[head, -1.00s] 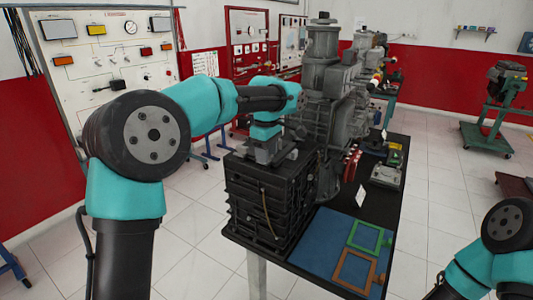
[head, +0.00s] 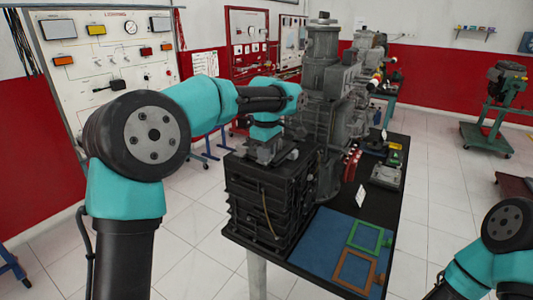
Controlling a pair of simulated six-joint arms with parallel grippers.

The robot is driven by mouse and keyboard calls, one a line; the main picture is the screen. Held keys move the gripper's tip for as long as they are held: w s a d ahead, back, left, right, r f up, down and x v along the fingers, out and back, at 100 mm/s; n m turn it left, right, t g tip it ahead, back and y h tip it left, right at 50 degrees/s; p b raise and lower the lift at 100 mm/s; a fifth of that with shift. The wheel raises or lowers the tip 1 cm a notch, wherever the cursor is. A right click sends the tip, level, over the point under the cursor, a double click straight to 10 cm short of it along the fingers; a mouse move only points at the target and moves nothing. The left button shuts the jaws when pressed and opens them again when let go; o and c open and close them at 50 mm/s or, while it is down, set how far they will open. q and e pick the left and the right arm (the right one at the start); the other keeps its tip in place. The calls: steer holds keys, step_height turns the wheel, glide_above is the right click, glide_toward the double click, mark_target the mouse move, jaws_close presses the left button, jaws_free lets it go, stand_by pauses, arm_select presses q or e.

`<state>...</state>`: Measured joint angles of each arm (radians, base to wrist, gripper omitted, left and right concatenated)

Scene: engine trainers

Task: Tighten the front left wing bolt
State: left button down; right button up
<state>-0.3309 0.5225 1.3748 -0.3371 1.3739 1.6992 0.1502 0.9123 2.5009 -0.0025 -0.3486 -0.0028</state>
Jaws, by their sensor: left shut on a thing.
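My left gripper (head: 268,152) points down onto the top of a black ribbed block (head: 268,205) at the near end of the table. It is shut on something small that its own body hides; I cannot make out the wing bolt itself. A grey engine (head: 325,95) stands upright right behind the block, close to the gripper. My right arm shows only at the lower right corner, and its gripper is out of the picture.
The dark table (head: 398,205) carries a blue mat (head: 325,248) with a green frame (head: 370,236) and an orange frame (head: 355,270). Red parts (head: 352,163) and a small grey-green device (head: 388,174) lie farther back.

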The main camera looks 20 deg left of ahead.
arm_select(q)
steer(key=shift+m, duration=0.3)
steer(key=m, duration=0.8)
steer(key=shift+m, duration=0.4)
steer(key=m, duration=0.4)
steer(key=shift+m, duration=2.2)
steer(key=c, duration=1.1)
jaws_free()
